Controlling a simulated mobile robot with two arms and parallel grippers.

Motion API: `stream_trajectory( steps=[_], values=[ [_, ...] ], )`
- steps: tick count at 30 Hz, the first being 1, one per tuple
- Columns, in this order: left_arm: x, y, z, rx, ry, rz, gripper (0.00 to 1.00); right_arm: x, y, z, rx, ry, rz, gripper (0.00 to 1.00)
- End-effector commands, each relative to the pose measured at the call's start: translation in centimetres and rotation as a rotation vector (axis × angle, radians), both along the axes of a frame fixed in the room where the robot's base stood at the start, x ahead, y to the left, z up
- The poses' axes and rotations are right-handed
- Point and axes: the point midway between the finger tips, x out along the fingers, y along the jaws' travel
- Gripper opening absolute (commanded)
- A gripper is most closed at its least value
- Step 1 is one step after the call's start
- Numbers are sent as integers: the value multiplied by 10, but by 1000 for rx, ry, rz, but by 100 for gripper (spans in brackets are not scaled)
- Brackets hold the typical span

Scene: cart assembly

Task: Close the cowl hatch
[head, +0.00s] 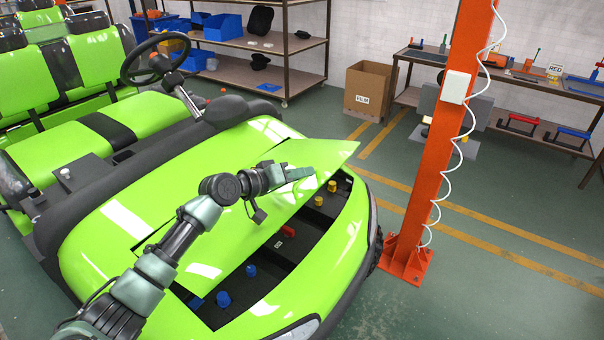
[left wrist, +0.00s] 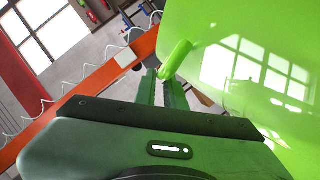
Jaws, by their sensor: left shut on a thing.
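The cowl hatch (head: 322,154) is a bright green panel on the front of the cart. It stands tilted open above a dark bay (head: 262,262). My left gripper (head: 302,173) is at the hatch. In the left wrist view my left gripper (left wrist: 163,84) is shut on a rounded green handle (left wrist: 177,58) on the glossy hatch panel (left wrist: 265,60). My arm hides part of the hatch and bay. My right gripper is not in view.
The bay holds yellow knobs (head: 332,186), a red part (head: 287,231) and blue knobs (head: 251,270). An orange post (head: 449,130) with a coiled white cable stands to the right. A cardboard box (head: 368,92) and a workbench (head: 500,82) are behind. Floor right of the post is clear.

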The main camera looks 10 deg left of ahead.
Motion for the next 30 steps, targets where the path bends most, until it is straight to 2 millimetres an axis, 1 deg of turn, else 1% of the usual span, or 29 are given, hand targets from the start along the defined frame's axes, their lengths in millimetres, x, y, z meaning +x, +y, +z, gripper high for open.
stream_trajectory(
  steps=[1,2,5,8,11,15,21,25,27,30],
  values=[
    [-1,-5,2,-2,-10,-5,0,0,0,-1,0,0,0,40],
    [-1,-6,0,3,-12,-6,0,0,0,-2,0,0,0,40],
    [-3,-11,-11,30,-22,-6,0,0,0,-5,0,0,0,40],
    [-6,-17,-27,74,-37,-8,0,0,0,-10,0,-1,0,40],
    [-9,-25,-50,132,-59,-9,0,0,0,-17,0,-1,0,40],
    [-13,-34,-85,230,-98,-10,0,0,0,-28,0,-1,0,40],
    [-16,-40,-134,361,-151,-10,0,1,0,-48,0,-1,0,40],
    [-16,-41,-159,430,-179,-9,0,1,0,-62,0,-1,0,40],
    [-16,-40,-170,428,-177,-8,0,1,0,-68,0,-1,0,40],
    [-16,-40,-181,428,-177,-10,0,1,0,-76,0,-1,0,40]
  ],
)
